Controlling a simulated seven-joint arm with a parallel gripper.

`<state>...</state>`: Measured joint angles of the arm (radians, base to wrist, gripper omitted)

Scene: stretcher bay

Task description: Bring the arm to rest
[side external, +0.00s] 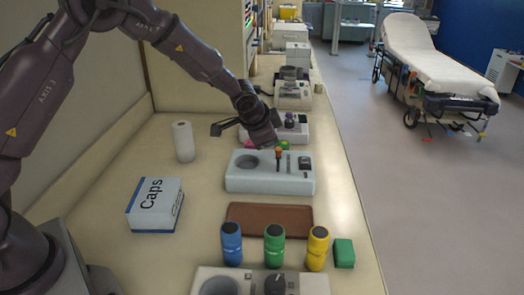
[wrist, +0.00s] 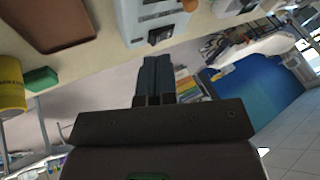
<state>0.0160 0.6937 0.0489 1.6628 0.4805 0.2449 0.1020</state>
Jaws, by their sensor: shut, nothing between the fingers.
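My arm reaches from the left over the counter in the side external view. My gripper (side external: 274,145) hangs tilted near the far edge of a white device (side external: 270,183) with a round well; whether it touches anything there cannot be told. In the wrist view my gripper (wrist: 154,60) shows its two dark fingers together, with nothing between them. The same white device (wrist: 135,20) appears at the top of that view.
On the counter stand a Caps box (side external: 155,205), a white roll (side external: 183,141), a brown tray (side external: 270,218), blue (side external: 231,245), green (side external: 274,247) and yellow (side external: 317,250) bottles and a green block (side external: 344,254). More devices stand behind. A stretcher (side external: 425,60) stands across the floor.

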